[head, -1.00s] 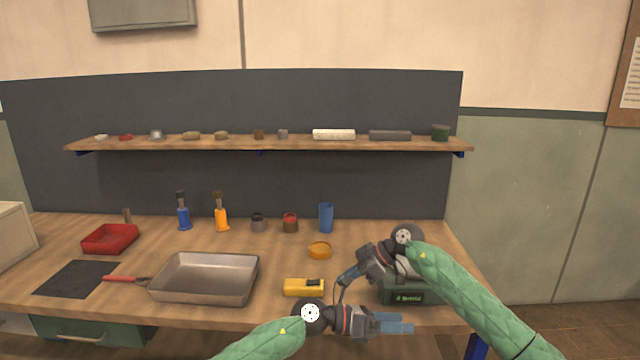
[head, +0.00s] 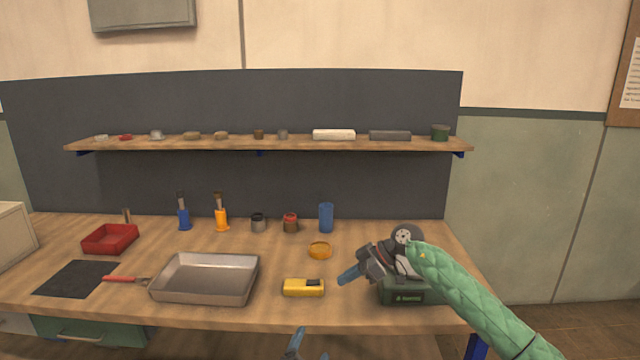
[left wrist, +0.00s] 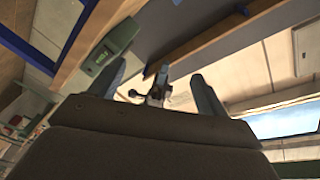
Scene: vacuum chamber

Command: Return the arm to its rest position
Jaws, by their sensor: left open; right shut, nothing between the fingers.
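My left gripper (head: 306,346) shows only its blue fingertips at the bottom edge of the head view, in front of the workbench's front edge. The fingers are spread with nothing between them. They also stand apart in the left wrist view (left wrist: 160,88). My right gripper (head: 350,274) is shut and empty, above the bench at the right, with its fingers pointing left towards the yellow device. The right arm, in a green sleeve, reaches in from the lower right. The rest of my left arm is out of the head view.
The workbench (head: 390,318) holds a metal tray (head: 205,295), a yellow device (head: 303,288), a dark green box (head: 405,297) beneath my right gripper, an orange dish (head: 319,250) and a blue cup (head: 326,217). A shelf (head: 290,145) with small items runs behind.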

